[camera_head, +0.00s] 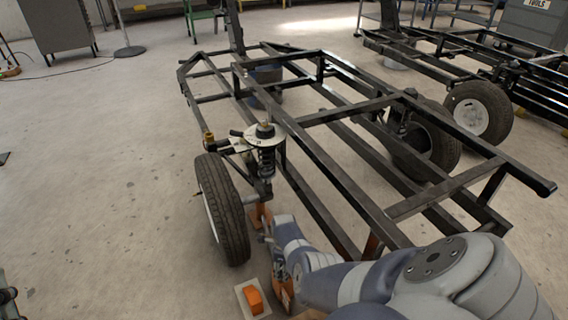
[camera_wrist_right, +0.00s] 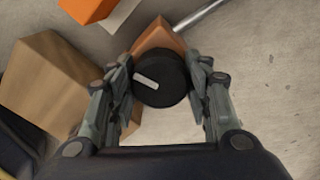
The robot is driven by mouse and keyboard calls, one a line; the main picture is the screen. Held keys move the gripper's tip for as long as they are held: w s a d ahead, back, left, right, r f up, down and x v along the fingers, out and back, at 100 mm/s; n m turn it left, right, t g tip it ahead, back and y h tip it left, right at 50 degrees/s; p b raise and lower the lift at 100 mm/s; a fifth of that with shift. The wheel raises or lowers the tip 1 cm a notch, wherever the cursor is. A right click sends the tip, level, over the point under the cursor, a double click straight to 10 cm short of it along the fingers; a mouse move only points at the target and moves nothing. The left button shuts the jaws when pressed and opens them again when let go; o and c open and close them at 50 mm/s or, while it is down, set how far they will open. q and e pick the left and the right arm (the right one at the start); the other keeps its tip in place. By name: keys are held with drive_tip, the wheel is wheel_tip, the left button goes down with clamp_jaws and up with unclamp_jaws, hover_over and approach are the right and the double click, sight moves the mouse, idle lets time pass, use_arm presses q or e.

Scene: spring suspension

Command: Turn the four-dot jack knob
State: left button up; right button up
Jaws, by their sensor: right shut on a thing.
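In the right wrist view, a round black knob (camera_wrist_right: 165,92) with a white bar mark on its face sits between the two fingers of my right gripper (camera_wrist_right: 164,65). The fingers are shut on its sides. An orange-brown jack part (camera_wrist_right: 158,38) shows behind the knob. No dots can be made out on it. A dark piece at the lower left edge, likely my left gripper (camera_head: 8,297), is mostly cut off.
The black frame (camera_head: 345,190) stands above and right of my right arm. A tyre (camera_head: 230,215) and coil spring (camera_head: 267,160) are close to my gripper. An orange block (camera_head: 253,299) on a pale plate lies on the floor nearby.

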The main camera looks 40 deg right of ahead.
drive_tip(key=m, duration=0.4)
drive_tip(key=shift+s+m, duration=0.1)
drive_tip(key=shift+m, duration=0.2)
idle(0.3)
drive_tip(key=o, duration=1.1)
drive_tip(key=shift+c, duration=0.2)
drive_tip(key=shift+r, duration=0.5)
wheel_tip(320, 180, up, 11)
